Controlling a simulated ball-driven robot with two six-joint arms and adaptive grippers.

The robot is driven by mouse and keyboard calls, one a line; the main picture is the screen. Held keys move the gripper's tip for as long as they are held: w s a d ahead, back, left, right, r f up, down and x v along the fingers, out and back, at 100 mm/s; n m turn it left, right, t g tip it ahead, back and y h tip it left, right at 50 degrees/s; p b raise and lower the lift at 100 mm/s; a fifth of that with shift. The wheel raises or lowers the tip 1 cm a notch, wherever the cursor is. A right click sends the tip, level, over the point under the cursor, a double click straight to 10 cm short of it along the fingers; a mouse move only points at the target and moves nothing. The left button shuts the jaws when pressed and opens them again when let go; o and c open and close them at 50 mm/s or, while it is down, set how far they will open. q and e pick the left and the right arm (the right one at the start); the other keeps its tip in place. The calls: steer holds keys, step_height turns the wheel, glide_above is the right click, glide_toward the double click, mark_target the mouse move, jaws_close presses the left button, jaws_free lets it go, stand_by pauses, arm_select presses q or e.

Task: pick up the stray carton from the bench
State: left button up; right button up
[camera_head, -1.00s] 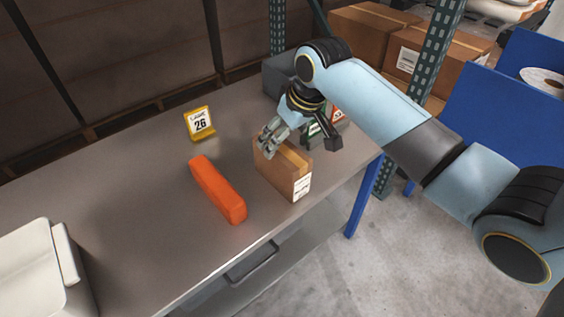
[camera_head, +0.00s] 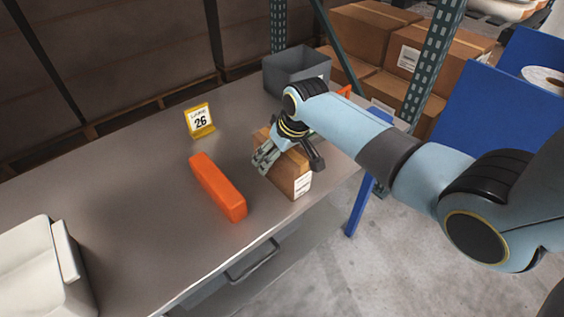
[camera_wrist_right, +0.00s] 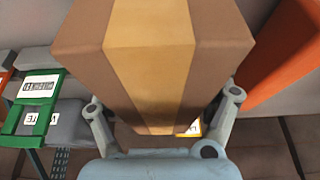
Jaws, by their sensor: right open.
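The brown carton (camera_head: 296,184) stands on the grey metal bench (camera_head: 130,205) near its front right part, with a tan tape strip on top and a white label. My right gripper (camera_head: 290,163) is open at the carton's top, a finger on either side. In the right wrist view the carton (camera_wrist_right: 150,50) fills the upper middle between the spread fingers (camera_wrist_right: 163,104). My left gripper is not in view.
An orange block (camera_head: 217,187) lies just left of the carton. A yellow sign marked 26 (camera_head: 201,121) stands behind it. A grey bin (camera_head: 296,68) is at the back, a white device (camera_head: 35,265) at the left. A green-framed sign (camera_wrist_right: 38,103) shows in the wrist view.

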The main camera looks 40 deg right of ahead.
steer(key=shift+f, duration=0.25)
stand_by(0.4)
steer(key=shift+c, duration=0.4)
steer(key=c, duration=1.4)
steer(key=shift+r, duration=0.1)
